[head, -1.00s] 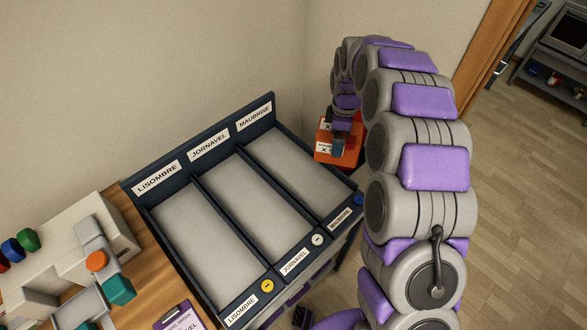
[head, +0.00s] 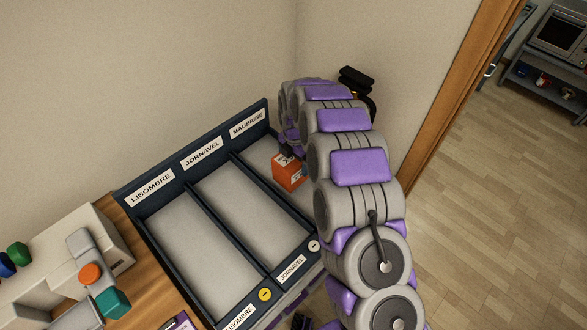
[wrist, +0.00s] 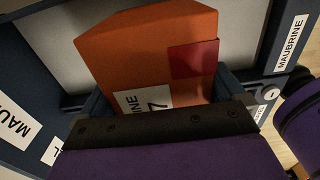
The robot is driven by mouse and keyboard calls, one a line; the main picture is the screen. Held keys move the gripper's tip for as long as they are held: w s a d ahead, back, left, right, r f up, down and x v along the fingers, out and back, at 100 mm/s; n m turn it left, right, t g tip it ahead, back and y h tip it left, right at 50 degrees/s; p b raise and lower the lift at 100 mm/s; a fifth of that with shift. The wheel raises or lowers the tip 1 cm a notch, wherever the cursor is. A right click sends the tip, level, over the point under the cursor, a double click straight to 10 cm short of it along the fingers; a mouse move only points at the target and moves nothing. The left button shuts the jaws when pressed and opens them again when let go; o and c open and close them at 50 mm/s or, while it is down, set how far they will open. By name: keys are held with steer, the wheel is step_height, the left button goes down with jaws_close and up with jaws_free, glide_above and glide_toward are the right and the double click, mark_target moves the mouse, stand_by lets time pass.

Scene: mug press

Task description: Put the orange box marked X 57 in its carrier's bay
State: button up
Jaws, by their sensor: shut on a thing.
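The orange box (head: 289,172) is in my gripper, over or in the right-hand bay labelled MAUBRINE (head: 247,123). In the wrist view the orange box (wrist: 150,55) shows a dark red patch and a white label, partly covered, ending in "INE" and "7". My gripper (head: 288,152) is shut on it from above; its dark jaw edge (wrist: 160,125) crosses the label in the wrist view. I cannot tell whether the box touches the bay floor. My arm hides much of this bay.
The LISOMBRE bay (head: 195,258) and the JORNAVEL bay (head: 250,210) are empty, split by dark dividers. A grey device with coloured knobs (head: 70,255) stands on the wooden table at left. A shelf with an oven (head: 560,35) is far right.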

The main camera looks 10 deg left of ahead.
steer(key=shift+d+f, duration=0.2)
steer(key=shift+f, duration=0.1)
steer(key=f, duration=0.2)
steer(key=shift+d+f+b, duration=0.25)
steer(key=shift+f+b, duration=0.05)
steer(key=shift+f, duration=0.1)
steer(key=shift+a+f, duration=0.15)
steer(key=shift+a, duration=0.25)
steer(key=o, duration=0.9)
steer(key=shift+d, duration=0.2)
steer(key=shift+d+r, duration=0.1)
steer(key=shift+r, duration=0.4)
step_height(320, 180, up, 11)
steer(key=shift+r+p, duration=0.15)
steer(key=shift+p, duration=0.75)
steer(key=s+d+r+m+g, duration=0.1)
steer(key=s+d+r+m, duration=1.35)
steer(key=d, duration=0.35)
steer(key=s+d+m, duration=0.3)
steer(key=s+m, duration=0.2)
steer(key=s, duration=0.4)
steer(key=s+d+r+m, duration=0.1)
steer(key=s+d+m, duration=0.3)
steer(key=s, duration=0.4)
steer(key=s+d+m, duration=0.4)
steer(key=s+m, duration=0.2)
steer(key=s, duration=0.3)
steer(key=shift+s+d+r+m+g, duration=0.15)
steer(key=shift+s+r+m+g, duration=0.15)
steer(key=shift+r+g, duration=0.1)
